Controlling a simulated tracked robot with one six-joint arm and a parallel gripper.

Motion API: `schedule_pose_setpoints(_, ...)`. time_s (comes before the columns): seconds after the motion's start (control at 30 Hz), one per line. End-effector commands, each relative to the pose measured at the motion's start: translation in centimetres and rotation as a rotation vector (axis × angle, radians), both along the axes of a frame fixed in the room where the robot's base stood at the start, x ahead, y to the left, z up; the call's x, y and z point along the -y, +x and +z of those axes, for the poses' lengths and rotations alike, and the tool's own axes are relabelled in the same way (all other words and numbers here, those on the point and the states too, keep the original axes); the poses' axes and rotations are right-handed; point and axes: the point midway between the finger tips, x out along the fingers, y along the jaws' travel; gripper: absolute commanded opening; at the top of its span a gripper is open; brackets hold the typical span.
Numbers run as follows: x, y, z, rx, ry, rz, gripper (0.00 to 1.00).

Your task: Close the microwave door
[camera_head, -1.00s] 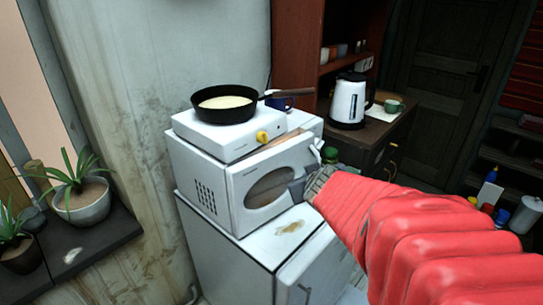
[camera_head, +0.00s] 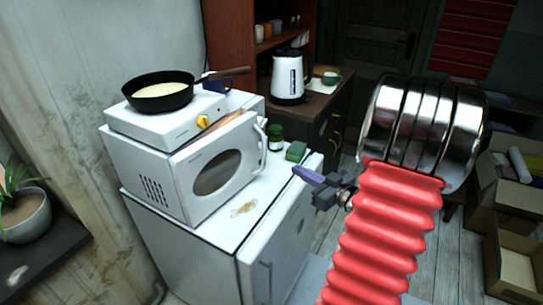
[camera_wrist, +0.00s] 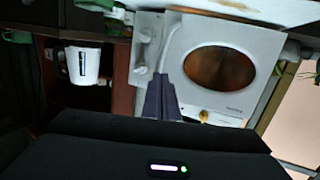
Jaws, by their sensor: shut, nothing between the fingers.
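The white microwave (camera_head: 145,172) stands on a white cabinet. Its door (camera_head: 203,172), with an oval window, is partly open: a brownish interior shows above the door's top edge. The door's handle (camera_head: 262,133) is at its right side. My gripper (camera_head: 296,172) is shut and empty, to the right of the door and apart from it, fingers pointing left.
A hot plate (camera_head: 160,120) with a frying pan (camera_head: 160,92) sits on the microwave. A green jar (camera_head: 276,138) and sponge (camera_head: 296,152) lie on the white cabinet (camera_head: 230,235) near the door. A kettle (camera_head: 289,75) stands on the counter behind. Open boxes (camera_head: 515,205) are at right.

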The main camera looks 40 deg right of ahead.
Motion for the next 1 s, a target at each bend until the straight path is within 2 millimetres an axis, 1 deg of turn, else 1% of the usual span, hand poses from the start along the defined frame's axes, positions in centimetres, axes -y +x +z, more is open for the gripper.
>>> schedule_pose_setpoints(0.03, 0.1, -0.6, -0.2, 0.015, 0.017, 0.007, 0.00)
schedule_pose_setpoints(0.17, 0.0, -1.2, -0.3, 0.035, 0.037, 0.023, 0.00)
schedule_pose_setpoints(0.57, -0.1, -0.9, -0.2, 0.036, 0.035, 0.026, 0.00)
schedule_pose_setpoints(0.77, -0.1, 0.5, -0.3, 0.037, 0.034, 0.027, 0.00)
schedule_pose_setpoints(1.0, -0.2, 3.4, -0.6, 0.036, 0.034, 0.028, 0.00)
